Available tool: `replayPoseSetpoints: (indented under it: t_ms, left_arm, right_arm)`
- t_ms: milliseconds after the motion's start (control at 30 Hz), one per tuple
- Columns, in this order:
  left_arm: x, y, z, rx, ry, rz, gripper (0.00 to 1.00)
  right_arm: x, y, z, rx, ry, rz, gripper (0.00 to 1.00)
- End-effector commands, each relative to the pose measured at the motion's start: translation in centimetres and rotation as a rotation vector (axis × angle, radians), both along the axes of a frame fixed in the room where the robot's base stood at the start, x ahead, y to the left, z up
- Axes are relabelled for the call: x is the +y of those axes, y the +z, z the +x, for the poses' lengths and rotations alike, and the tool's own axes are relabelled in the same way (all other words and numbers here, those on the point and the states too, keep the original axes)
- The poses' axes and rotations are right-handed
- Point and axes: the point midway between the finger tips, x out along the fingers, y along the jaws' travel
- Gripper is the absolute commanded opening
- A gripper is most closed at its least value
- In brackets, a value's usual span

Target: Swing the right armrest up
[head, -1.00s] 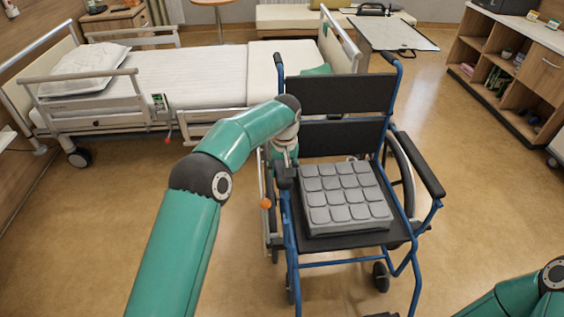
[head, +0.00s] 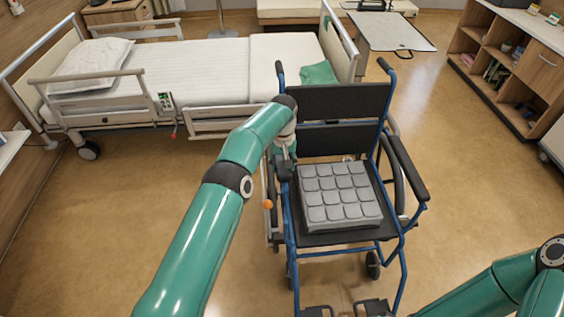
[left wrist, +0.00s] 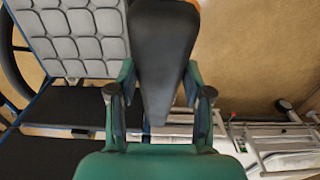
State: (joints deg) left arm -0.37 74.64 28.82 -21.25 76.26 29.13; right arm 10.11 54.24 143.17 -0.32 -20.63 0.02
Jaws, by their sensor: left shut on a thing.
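A blue-framed wheelchair (head: 337,136) faces me in the head view. Its right armrest, on the left in the picture, is mostly hidden there by my left arm. In the left wrist view the black pad of the right armrest (left wrist: 158,50) runs between the two fingers of my left gripper (left wrist: 158,85), which is shut on it. In the head view my left gripper (head: 284,165) is at that armrest, beside the seat. The other armrest (head: 409,168) lies level. Of my right arm only green links show at the lower right; its gripper is out of view.
A grey cushion (head: 338,197) lies on the wheelchair seat. A bed (head: 200,72) stands behind and to the left, close to the chair. An overbed table (head: 390,31) stands behind the chair, a shelf unit (head: 520,70) at the right. Floor right of the chair is clear.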

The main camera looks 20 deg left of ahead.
Motion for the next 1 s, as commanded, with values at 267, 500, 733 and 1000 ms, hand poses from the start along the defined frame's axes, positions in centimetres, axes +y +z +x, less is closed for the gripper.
replayPoseSetpoints:
  t_ms: [267, 500, 733, 1000]
  left_arm:
    - [0.0, 0.1, 0.0, -0.001, 0.002, -0.001, 0.69]
    - [-0.1, 0.0, 0.0, 0.002, 0.001, -0.001, 0.75]
    - [-0.1, 0.8, 0.0, 0.001, 0.000, -0.001, 0.75]
    - [-0.1, 5.0, 0.0, -0.003, 0.000, -0.002, 0.75]
  right_arm:
    - [0.0, -0.1, 0.0, 0.000, 0.000, 0.000, 0.00]
    - [0.0, -0.1, 0.0, 0.000, 0.000, 0.000, 0.00]
    - [0.0, 0.0, 0.0, 0.000, 0.000, 0.000, 0.00]
    - [0.0, 0.0, 0.0, 0.000, 0.000, 0.000, 0.00]
